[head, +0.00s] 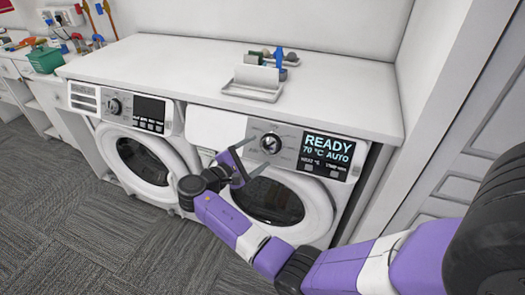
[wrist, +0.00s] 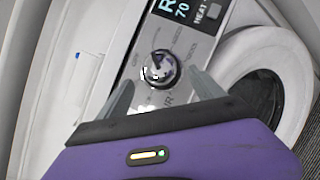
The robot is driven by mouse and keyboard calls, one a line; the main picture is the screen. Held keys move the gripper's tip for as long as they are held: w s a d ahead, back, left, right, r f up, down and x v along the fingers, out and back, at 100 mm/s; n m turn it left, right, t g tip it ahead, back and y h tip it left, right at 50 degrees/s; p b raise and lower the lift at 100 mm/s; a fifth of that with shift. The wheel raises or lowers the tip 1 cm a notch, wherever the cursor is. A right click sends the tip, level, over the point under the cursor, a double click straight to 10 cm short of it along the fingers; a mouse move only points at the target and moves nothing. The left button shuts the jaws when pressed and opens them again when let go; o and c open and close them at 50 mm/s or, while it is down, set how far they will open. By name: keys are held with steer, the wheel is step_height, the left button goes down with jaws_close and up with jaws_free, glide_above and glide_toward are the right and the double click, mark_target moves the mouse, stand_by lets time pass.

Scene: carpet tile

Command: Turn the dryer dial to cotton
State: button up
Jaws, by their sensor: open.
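The dryer (head: 310,205) is the right-hand white machine, with a round door below a grey control panel. Its dial (head: 270,143) is a silver knob left of a lit display (head: 327,151) reading "READY", "70 °C" and "AUTO". In the wrist view the dial (wrist: 159,69) lies ahead, between the two fingers, with printed labels around it too small to read surely. My gripper (head: 250,158) is open in front of the panel. Its fingers (wrist: 161,90) are spread on either side of the dial; I cannot tell whether they touch it.
A second machine (head: 140,150) with its own dial stands to the left. The white countertop (head: 180,60) above holds a white tray (head: 255,88) and small items. A green box (head: 45,60) and bottles sit at far left. Grey carpet floor (head: 60,220) is clear in front.

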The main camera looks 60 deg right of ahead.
steer(key=shift+v, duration=1.8)
